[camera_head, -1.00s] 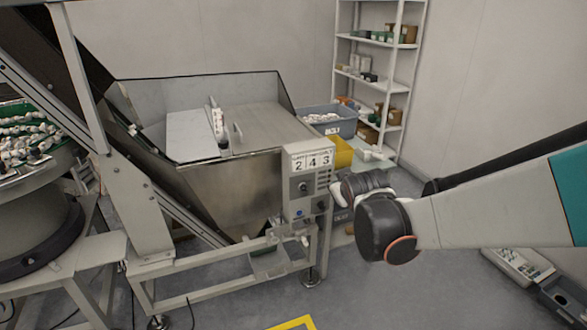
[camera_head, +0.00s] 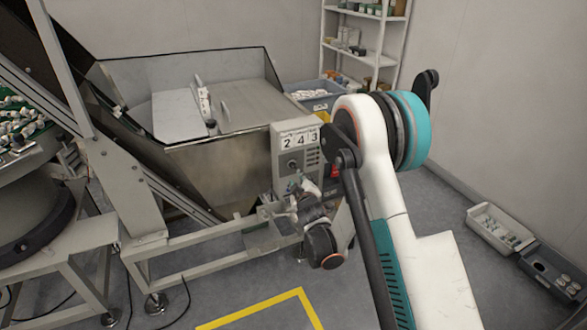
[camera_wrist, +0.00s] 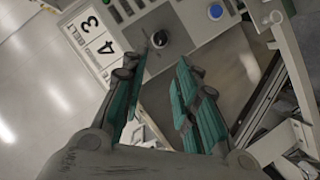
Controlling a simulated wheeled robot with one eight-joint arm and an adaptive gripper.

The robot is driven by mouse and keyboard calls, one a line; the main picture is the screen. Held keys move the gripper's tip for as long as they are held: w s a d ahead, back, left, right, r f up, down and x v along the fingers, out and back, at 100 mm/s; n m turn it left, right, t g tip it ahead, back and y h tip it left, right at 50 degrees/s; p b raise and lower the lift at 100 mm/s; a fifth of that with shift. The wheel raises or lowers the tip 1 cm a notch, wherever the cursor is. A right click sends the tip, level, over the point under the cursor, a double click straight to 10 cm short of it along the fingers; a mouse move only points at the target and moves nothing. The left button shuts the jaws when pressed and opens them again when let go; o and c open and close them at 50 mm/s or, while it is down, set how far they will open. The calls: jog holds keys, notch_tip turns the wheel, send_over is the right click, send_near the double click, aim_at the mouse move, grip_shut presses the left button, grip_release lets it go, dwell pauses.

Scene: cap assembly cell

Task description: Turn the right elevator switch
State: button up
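The control box (camera_head: 297,147) with the number label 2 4 3 stands at the front right corner of the hopper. Its black rotary switch (camera_head: 292,165) shows below the label. In the wrist view the same switch (camera_wrist: 159,39) sits just beyond my fingertips, between the label and a blue button (camera_wrist: 215,11). My gripper (camera_wrist: 163,65) is open, its two green-padded fingers apart, with nothing between them. In the head view my gripper (camera_head: 303,190) is in front of the lower part of the box and partly hides it. I see a gap between fingers and switch in the wrist view.
The metal hopper (camera_head: 215,180) stands left of the box, above a frame with legs. A grey bin (camera_head: 315,95) and shelf rack (camera_head: 370,57) are behind. Open crates (camera_head: 500,228) lie on the floor at right. Yellow tape (camera_head: 250,312) marks free floor in front.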

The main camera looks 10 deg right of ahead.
aim_at(293, 167)
jog(key=b+x, duration=0.3)
jog(key=x, duration=0.9)
jog(key=shift+w+d+f+b, duration=0.1)
jog(key=shift+w+f+b, duration=0.2)
jog(key=shift+b, duration=0.1)
jog(key=shift+w, duration=0.6)
jog(key=shift+c, duration=0.5)
grip_shut()
